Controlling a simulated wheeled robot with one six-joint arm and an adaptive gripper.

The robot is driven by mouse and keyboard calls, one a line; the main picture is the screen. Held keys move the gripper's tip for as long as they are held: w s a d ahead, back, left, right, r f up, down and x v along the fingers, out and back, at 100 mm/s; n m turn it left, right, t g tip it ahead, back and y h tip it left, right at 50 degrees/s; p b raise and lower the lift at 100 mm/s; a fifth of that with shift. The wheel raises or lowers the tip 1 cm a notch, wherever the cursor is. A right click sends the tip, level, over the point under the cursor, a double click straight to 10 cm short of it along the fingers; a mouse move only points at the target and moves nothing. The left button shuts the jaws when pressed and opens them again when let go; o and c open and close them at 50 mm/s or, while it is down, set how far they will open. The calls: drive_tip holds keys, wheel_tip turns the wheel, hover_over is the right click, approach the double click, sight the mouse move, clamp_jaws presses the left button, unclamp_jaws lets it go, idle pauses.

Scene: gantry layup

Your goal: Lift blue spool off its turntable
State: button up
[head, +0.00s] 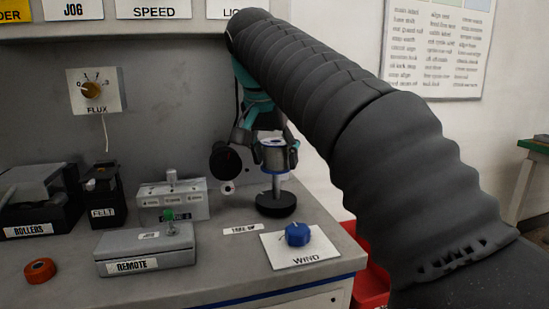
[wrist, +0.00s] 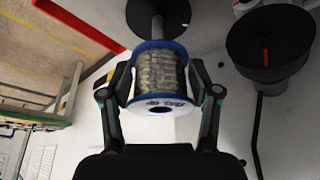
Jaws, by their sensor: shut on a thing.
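The blue spool (head: 279,158) has blue flanges and a white end face. In the wrist view the spool (wrist: 160,78) shows silvery-grey wire wound between its flanges. My gripper (head: 278,146) is shut on it, one finger on each side; the gripper also shows in the wrist view (wrist: 160,90). The turntable (head: 276,206) is a black round base with a pale upright post. Bare post shows between base and spool, so the spool is up off the base. Whether the post still reaches inside the spool cannot be told.
A black disc (head: 226,160) stands just left of the spool. A blue knob-like piece (head: 298,234) sits on the WIND card (head: 300,250) in front. A red bin (head: 368,280) is beyond the bench's right edge.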

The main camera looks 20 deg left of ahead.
drive_tip(key=shift+r, duration=1.15)
idle(0.4)
drive_tip(key=shift+r, duration=1.65)
drive_tip(key=shift+s, duration=0.1)
